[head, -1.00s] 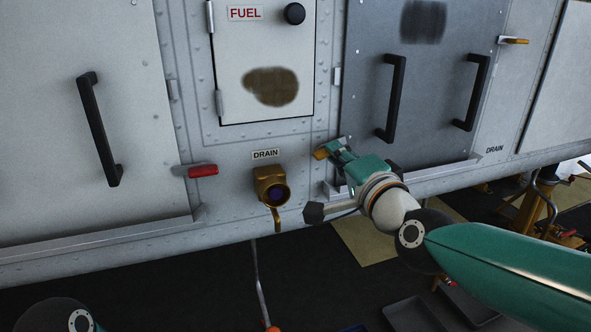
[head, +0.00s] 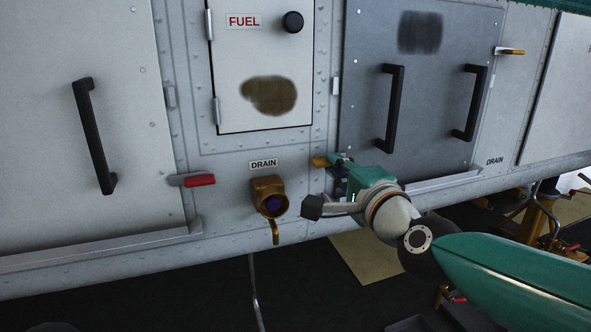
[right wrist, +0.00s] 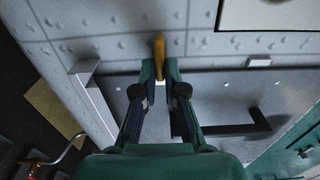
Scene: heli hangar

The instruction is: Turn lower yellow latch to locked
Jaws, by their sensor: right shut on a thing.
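The lower yellow latch (head: 320,161) is at the lower left edge of the dark grey panel (head: 425,100). Its yellow handle lies about level in the head view, and its base is hidden behind my gripper. My right gripper (head: 338,162) reaches it from the right and is shut on it. In the right wrist view the yellow handle (right wrist: 159,47) sticks out between the two fingertips (right wrist: 160,68). Another yellow latch (head: 512,52) sits at the panel's upper right, its handle pointing right. My left gripper is out of view.
A brass drain valve (head: 269,195) juts out left of my right gripper. A red-handled latch (head: 200,180) is farther left. Black handles (head: 391,108) stand out from the dark panel. A white fuel door (head: 262,60) is above.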

